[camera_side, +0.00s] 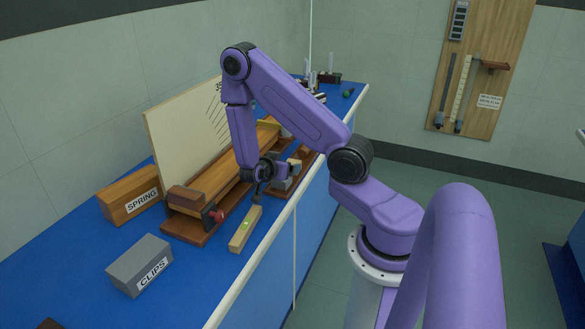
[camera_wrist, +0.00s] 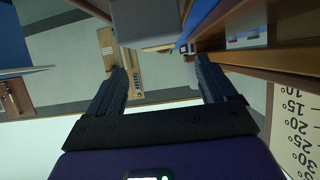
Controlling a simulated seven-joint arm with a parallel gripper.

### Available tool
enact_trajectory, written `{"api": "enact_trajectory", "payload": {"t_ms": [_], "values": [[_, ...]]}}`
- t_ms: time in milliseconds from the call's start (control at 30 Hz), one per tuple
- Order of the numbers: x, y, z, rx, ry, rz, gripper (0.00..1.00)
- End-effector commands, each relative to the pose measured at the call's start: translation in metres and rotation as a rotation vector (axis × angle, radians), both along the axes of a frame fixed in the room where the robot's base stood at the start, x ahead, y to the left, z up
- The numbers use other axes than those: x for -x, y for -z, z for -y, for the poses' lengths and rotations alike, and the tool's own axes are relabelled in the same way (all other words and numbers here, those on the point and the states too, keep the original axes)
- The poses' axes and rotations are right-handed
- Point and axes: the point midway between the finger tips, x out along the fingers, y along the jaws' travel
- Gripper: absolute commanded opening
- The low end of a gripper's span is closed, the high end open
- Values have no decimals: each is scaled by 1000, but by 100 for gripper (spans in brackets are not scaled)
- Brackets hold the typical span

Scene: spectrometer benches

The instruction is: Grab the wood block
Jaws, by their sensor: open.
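A light wood block (camera_side: 239,236) with a green spot on top lies on the blue bench near its front edge in the side view. My gripper (camera_side: 262,186) is above the bench, near the block's far end, and appears apart from it. In the wrist view my gripper (camera_wrist: 160,62) shows two dark fingers spread wide, with no object held between them. I cannot make out the light wood block in the wrist view.
A wooden ramp (camera_side: 221,174) with a brown block (camera_side: 186,197) stands left of my gripper. Grey blocks (camera_side: 281,174) sit just beyond it. The SPRING box (camera_side: 127,196) and CLIPS box (camera_side: 138,262) are left. Blue bench surface is clear between CLIPS and the wood block.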

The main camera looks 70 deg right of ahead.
Motion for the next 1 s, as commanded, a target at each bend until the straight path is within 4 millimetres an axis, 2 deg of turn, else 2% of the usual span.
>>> {"api": "enact_trajectory", "payload": {"t_ms": [100, 367, 733, 1000], "values": [[0, 5, 10, 0, 0, 1, 84], [0, 9, 18, 0, 0, 1, 84], [1, 27, 57, 0, 2, 1, 84], [0, 29, 60, 0, -1, 0, 84]]}}
